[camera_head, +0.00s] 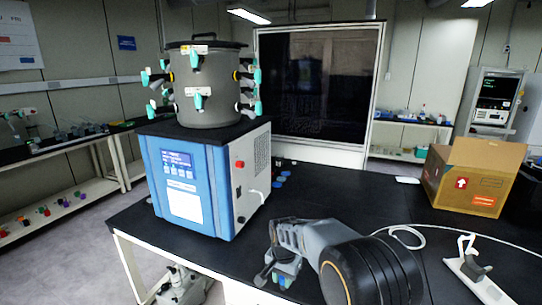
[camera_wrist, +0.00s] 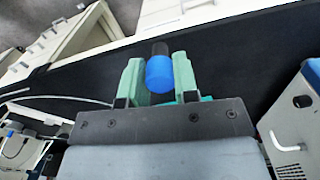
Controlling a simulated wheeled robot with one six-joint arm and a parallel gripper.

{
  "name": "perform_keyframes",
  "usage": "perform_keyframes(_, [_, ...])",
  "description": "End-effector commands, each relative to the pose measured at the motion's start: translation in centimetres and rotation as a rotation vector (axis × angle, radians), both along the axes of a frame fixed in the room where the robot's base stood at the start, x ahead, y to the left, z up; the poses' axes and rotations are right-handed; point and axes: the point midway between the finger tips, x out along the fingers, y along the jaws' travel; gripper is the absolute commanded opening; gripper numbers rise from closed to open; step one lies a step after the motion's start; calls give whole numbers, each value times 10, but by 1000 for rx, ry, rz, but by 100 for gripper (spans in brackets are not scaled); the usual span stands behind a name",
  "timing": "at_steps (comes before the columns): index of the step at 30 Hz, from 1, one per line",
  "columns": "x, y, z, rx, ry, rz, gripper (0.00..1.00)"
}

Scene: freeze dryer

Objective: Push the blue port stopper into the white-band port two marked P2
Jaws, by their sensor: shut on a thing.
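My gripper (camera_wrist: 159,80) is shut on the blue port stopper (camera_wrist: 160,74), which sits between the two green fingers with its dark end pointing away from my wrist. In the head view my gripper (camera_head: 284,277) is low over the black bench, in front and to the right of the freeze dryer (camera_head: 190,180). The grey chamber (camera_head: 207,95) on top of the dryer carries several ports with teal valves, well above and left of my gripper. The port labels are too small to read, so I cannot tell which is P2.
Small coloured pieces (camera_head: 279,181) lie on the bench beside the dryer. A cardboard box (camera_head: 470,180) and a white stand (camera_head: 478,276) are at the right, with a white cable (camera_head: 412,232) near them. The bench (camera_head: 330,195) between dryer and box is mostly clear.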

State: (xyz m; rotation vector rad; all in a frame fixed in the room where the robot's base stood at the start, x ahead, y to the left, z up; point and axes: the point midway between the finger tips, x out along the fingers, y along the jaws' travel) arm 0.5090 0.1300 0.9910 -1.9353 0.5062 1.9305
Motion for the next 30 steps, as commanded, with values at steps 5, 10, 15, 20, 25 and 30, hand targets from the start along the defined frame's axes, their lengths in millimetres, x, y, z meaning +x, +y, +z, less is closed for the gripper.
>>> perform_keyframes(5, [2,0,-10,-1,3,142,0])
perform_keyframes(10, [1,-8,-31,-1,6,308,0])
perform_keyframes(15, [-8,-33,-68,-1,10,478,0])
perform_keyframes(20, [-30,-75,-113,0,9,597,0])
perform_keyframes(25, [-54,-107,-141,0,6,577,0])
perform_keyframes(30, [-64,-125,-151,-1,2,530,0])
